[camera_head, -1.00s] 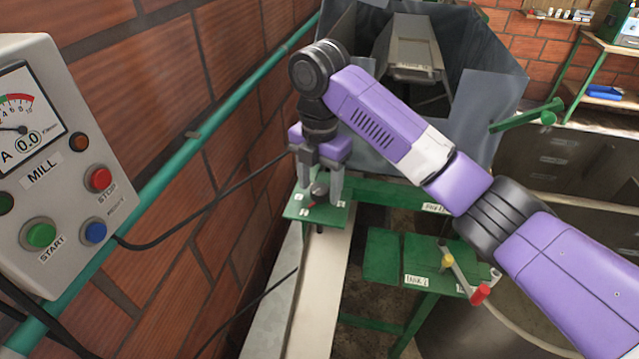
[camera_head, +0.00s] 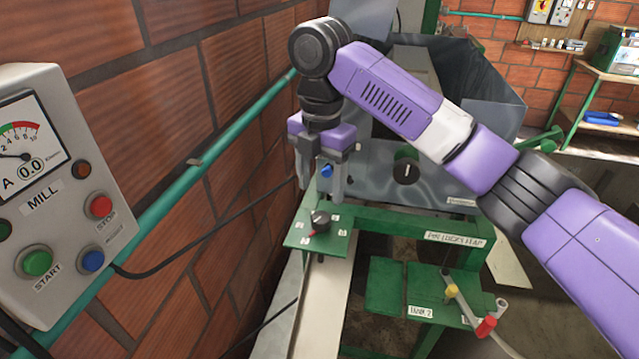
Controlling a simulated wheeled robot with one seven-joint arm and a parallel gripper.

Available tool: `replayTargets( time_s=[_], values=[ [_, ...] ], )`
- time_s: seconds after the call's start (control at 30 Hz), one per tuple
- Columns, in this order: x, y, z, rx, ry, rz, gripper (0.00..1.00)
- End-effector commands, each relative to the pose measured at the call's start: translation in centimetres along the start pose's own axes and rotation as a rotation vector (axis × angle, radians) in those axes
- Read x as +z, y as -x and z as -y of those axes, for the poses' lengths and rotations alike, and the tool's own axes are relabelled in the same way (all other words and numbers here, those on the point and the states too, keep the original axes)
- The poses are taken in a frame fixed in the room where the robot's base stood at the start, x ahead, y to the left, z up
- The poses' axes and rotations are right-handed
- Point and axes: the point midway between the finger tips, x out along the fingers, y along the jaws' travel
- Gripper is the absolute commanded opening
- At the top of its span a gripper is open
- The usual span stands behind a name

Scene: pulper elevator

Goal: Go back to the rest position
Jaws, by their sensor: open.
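My gripper (camera_head: 322,192) points down with its two fingers apart and nothing between them. The fingers look clear of the knob. My purple arm reaches in from the right and hides part of the machine behind it.
A grey MILL control box (camera_head: 60,190) stands at the left by the brick wall. A green pipe (camera_head: 185,175) runs along the wall. A grey hopper (camera_head: 480,90) stands behind my arm. A green stand with red and yellow valve handles (camera_head: 486,327) is at the lower right.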

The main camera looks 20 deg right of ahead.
Motion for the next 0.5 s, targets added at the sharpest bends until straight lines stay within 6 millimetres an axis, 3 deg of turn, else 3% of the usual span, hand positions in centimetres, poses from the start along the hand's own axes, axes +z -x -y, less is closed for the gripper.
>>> replayTargets(
  time_s=[0.27,0.37,0.5],
  values=[
    [0.0,0.0,-0.2,0.008,-0.03,-0.001,0.59],
    [0.1,0.1,-2.1,0.085,-0.113,-0.001,0.59],
    [0.1,1.9,-6.3,0.286,-0.235,0.016,0.59]
  ],
)
